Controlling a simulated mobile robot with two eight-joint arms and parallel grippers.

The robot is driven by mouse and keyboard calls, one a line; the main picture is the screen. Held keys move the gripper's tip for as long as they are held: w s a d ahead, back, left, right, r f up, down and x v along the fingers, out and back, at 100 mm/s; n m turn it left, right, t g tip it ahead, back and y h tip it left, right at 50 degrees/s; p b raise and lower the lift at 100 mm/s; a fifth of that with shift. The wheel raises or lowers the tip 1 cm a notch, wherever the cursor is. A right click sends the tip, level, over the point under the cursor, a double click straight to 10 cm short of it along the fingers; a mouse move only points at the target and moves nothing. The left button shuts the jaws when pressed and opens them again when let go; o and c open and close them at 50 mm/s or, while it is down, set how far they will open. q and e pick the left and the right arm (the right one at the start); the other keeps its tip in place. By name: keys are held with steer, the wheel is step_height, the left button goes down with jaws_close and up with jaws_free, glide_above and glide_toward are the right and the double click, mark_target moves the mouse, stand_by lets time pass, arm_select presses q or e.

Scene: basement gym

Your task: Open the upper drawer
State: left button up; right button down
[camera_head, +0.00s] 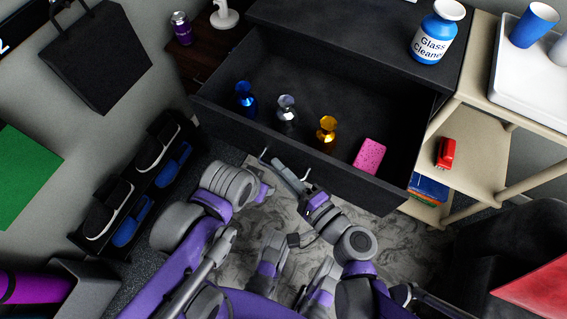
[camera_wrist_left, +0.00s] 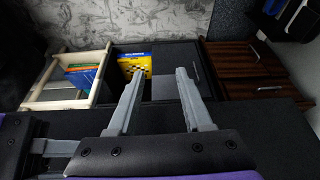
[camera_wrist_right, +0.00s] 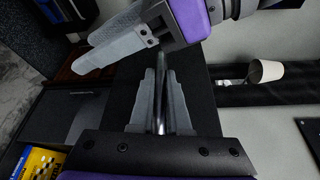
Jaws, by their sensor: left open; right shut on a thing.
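The upper drawer (camera_head: 236,125) of the black dresser is pulled well out in the head view, so its inside shows. Its bar handle (camera_head: 264,155) is on the front panel and also shows as a thin metal bar in the right wrist view (camera_wrist_right: 161,88). My right gripper (camera_head: 307,189) is at the drawer front. In the right wrist view its fingers (camera_wrist_right: 161,100) are shut on the handle. My left gripper (camera_wrist_left: 160,72) is open with nothing between its fingers. It also shows close to the handle in the right wrist view (camera_wrist_right: 108,48).
Inside the drawer are a blue bottle (camera_head: 246,98), a silver bottle (camera_head: 287,111), a yellow bottle (camera_head: 327,133) and a pink sponge (camera_head: 369,155). A glass cleaner bottle (camera_head: 436,34) stands on the dresser top. A beige shelf (camera_head: 468,150) is at right, a shoe rack (camera_head: 133,197) at left.

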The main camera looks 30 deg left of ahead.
steer(key=c, duration=0.9)
jaws_free()
steer(key=shift+d, duration=0.1)
steer(key=p+v, duration=0.1)
steer(key=v, duration=0.9)
steer(key=shift+s+d, duration=0.15)
steer(key=shift+d, duration=0.15)
steer(key=shift+a, duration=0.1)
